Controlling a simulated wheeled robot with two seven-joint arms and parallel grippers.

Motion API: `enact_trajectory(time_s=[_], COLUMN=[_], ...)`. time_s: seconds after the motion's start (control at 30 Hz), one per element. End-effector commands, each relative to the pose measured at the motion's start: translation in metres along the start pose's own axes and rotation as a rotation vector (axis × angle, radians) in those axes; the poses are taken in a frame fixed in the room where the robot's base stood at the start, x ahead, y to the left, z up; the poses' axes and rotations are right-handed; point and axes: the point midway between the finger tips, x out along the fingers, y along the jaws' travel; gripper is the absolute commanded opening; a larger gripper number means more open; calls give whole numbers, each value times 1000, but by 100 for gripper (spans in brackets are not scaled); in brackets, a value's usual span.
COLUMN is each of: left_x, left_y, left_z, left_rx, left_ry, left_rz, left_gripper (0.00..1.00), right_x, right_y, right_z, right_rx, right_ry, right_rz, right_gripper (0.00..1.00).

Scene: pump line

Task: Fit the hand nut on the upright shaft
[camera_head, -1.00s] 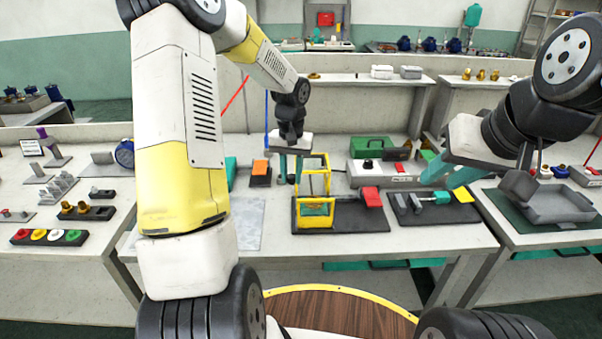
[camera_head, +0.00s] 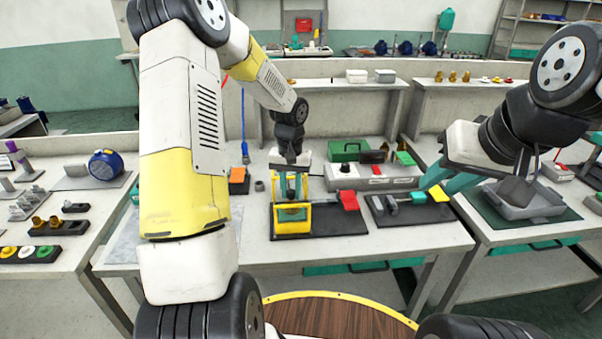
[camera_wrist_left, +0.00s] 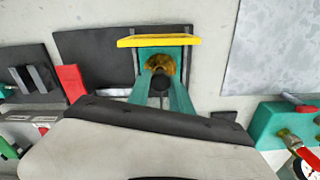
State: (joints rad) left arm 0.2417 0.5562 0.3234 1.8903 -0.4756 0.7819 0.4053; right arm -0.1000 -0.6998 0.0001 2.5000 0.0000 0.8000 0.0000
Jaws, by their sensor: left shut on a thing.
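My left gripper (camera_head: 291,187) points down at the yellow frame (camera_head: 291,227) on a black base plate (camera_head: 338,222). In the left wrist view its teal fingers (camera_wrist_left: 160,88) are closed in around a brass-coloured piece (camera_wrist_left: 160,64) with a dark round part in front; this looks like the hand nut. A yellow bar (camera_wrist_left: 158,41) of the frame lies just beyond it. I cannot make out the upright shaft, or whether the nut touches it. My right gripper (camera_head: 446,182) hangs over the right of the table, its teal fingers apart and empty.
A red block (camera_head: 348,200) sits on the base plate. A dark mat (camera_head: 408,211) with a yellow block lies to the right. Behind stand a grey box (camera_head: 372,180) and a green case (camera_head: 347,150). A grey tray (camera_head: 530,205) is at the far right.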

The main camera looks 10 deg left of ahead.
Motion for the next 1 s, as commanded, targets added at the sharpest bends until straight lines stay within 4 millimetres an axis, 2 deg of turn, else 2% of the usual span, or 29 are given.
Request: enact_trajectory(time_s=[0.3, 1.0], left_x=[12, 12], left_y=[0, 0], left_z=[0, 0], left_rx=[0, 1], left_ry=[-1, 0], left_rz=[0, 0], left_gripper=[3, 3], right_x=[0, 0], right_y=[0, 0], right_z=[0, 0], right_rx=[0, 0], right_ry=[0, 0], right_rz=[0, 0], right_gripper=[32, 32])
